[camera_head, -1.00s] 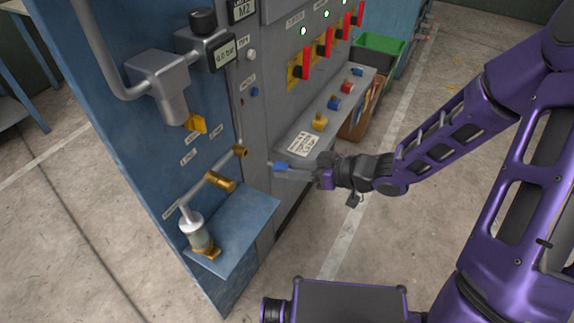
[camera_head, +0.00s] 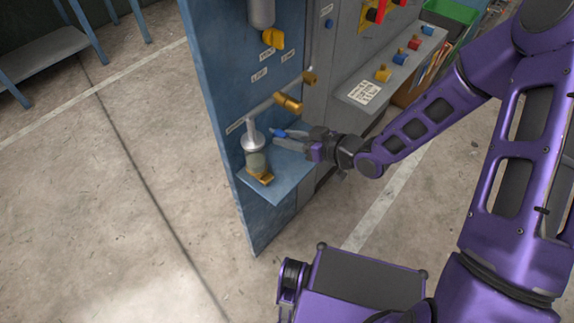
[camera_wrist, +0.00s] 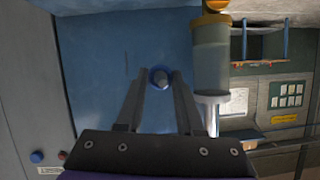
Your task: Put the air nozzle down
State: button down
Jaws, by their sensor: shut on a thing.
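My gripper (camera_head: 277,138) is shut on the air nozzle (camera_head: 278,132), a small piece with a blue end. The nozzle is held over the small blue shelf (camera_head: 290,181) on the side of the blue cabinet. I cannot tell the exact gap between nozzle and shelf.
A clear bowl with a grey top (camera_head: 254,146) and a brass base hangs close beside the nozzle, at the shelf's left. A brass valve (camera_head: 289,103) sits on the pipe above. A grey ledge (camera_head: 411,62) with coloured knobs lies to the right. The shelf's front part is bare.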

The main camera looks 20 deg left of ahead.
aim_at(288, 167)
notch_tip(288, 167, down, 10)
jog(key=shift+r+b, duration=0.25)
jog(key=shift+b, duration=0.65)
jog(key=shift+f, duration=0.15)
jog(key=c, duration=0.5)
grip_release()
jog(key=shift+c, duration=0.2)
jog(key=shift+w+r, duration=0.1)
jog(key=shift+r, duration=0.1)
jog(key=p+v, duration=0.1)
jog(key=v, duration=1.1)
jog(key=shift+p, duration=0.3)
jog(key=shift+f, duration=0.1)
